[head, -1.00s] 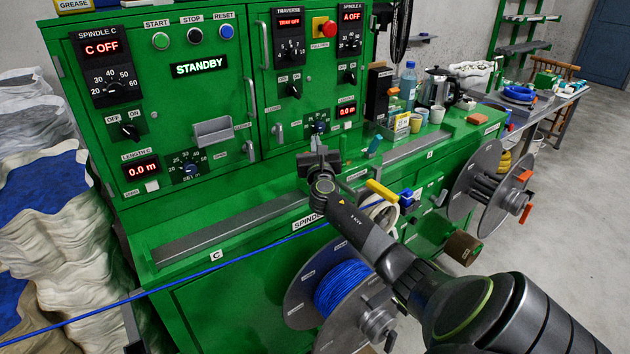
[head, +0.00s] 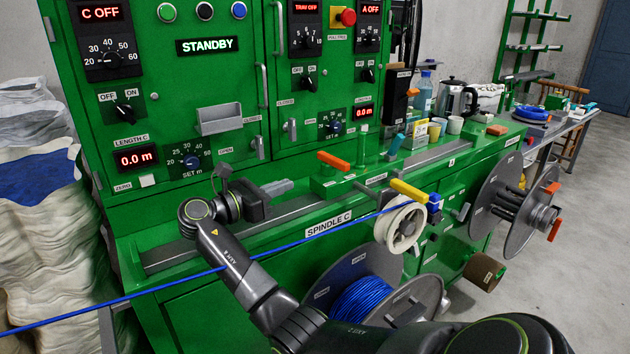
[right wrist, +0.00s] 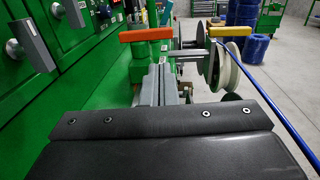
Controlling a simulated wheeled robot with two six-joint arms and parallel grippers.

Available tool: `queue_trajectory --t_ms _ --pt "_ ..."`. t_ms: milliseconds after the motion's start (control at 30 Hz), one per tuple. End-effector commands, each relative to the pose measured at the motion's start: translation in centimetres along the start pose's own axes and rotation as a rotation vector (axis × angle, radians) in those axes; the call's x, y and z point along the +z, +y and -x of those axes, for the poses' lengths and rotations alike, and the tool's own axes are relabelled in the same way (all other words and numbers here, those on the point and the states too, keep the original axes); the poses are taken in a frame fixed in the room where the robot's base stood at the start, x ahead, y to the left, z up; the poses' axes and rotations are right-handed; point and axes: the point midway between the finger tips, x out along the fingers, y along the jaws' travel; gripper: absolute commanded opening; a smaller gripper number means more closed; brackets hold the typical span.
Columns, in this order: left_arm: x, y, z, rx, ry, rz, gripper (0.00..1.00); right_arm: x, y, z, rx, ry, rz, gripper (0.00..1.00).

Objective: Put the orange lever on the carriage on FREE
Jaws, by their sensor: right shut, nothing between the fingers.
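The orange lever (head: 333,160) sits on top of the green carriage (head: 332,183) on the console's grey rail, right of centre in the head view. In the right wrist view the lever (right wrist: 147,34) lies nearly level across a green post, straight ahead. My right gripper (head: 284,186) is shut and empty, left of the carriage and pointing right toward it, with a gap between. Its grey fingers (right wrist: 160,82) are together in the right wrist view, below the lever. The lever's position markings are too small to read. My left gripper is out of view.
A yellow lever (head: 408,190) stands right of the carriage, above a white reel (head: 405,226). The blue cable (head: 150,289) runs taut past my right arm toward the reel. The control panel (head: 160,90) rises behind. Cups (head: 454,124) and a bottle (head: 424,92) stand farther right.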

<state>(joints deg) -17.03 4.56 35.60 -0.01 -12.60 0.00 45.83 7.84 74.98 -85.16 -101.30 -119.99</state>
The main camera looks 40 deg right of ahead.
Motion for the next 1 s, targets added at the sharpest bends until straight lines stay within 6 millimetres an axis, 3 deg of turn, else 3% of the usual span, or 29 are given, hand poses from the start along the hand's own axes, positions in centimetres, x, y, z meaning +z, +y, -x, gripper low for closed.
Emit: queue_trajectory --t_ms 167,600,800,1000 --pt "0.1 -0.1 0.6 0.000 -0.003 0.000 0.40 0.3 -0.1 -2.3 -0.005 -0.004 0.001 0.00" --pt "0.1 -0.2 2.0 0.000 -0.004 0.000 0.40 0.3 -0.1 -11.3 -0.002 -0.004 0.001 0.00" --pt "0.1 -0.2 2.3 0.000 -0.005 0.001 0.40 0.2 0.0 -13.4 -0.001 -0.002 0.001 0.00" --pt "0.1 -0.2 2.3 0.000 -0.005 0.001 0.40 0.1 0.0 -13.9 0.001 -0.002 0.000 0.00"
